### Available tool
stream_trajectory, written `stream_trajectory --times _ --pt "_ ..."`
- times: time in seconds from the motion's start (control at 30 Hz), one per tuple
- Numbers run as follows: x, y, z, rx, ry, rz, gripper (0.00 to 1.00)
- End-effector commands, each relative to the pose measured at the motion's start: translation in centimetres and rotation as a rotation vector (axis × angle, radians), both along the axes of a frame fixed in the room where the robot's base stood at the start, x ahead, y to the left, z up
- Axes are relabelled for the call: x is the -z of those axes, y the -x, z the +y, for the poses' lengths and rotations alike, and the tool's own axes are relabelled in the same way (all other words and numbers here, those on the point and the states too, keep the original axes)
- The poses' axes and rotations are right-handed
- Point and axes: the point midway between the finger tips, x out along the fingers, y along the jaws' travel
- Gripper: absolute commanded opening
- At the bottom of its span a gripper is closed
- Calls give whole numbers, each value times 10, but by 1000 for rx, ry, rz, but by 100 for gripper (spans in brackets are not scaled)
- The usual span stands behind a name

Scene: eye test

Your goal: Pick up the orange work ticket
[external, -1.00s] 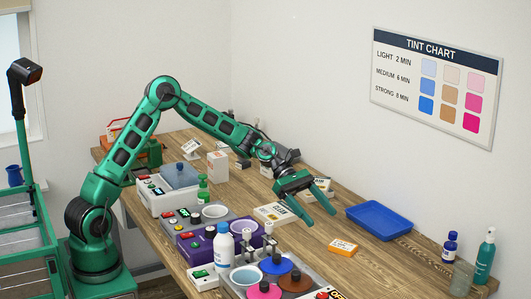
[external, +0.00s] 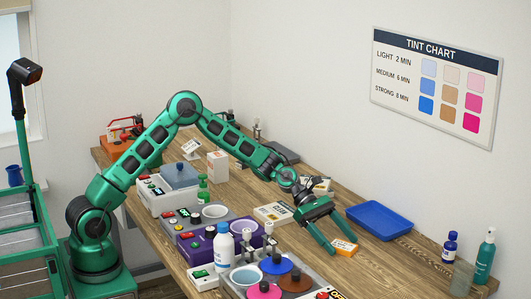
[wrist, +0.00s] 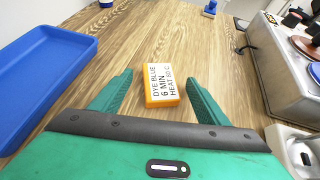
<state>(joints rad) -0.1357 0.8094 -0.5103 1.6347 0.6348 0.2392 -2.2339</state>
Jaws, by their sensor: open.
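The orange work ticket (external: 344,247) is a small orange block with a white printed face, lying on the wooden table. In the wrist view the ticket (wrist: 161,84) reads "DYE BLUE 6 MIN HEAT 60 C". My gripper (external: 344,249) is open, low over the table, with its green fingers reaching toward the ticket. In the wrist view my gripper (wrist: 158,90) has one finger on each side of the ticket, with a gap of bare wood on both sides. The ticket lies between the fingertips, and neither finger appears to touch it.
A blue tray (external: 379,233) lies to the right of the gripper; it is at the left in the wrist view (wrist: 72,62). A metal unit with coloured lids (external: 316,279) stands to the left. Bottles (external: 484,258) stand at the far right.

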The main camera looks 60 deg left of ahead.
Motion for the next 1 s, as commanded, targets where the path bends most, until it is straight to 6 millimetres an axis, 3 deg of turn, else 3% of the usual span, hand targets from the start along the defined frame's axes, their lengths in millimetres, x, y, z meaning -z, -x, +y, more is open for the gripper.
stream_trajectory --times 0.27,0.5,0.83,1.0 --pt "3 0 -4 0 -1 1 69" --pt "2 0 -3 0 0 0 18" --pt "1 -1 -3 0 0 0 18" --pt "-10 -1 -3 0 1 -2 18"
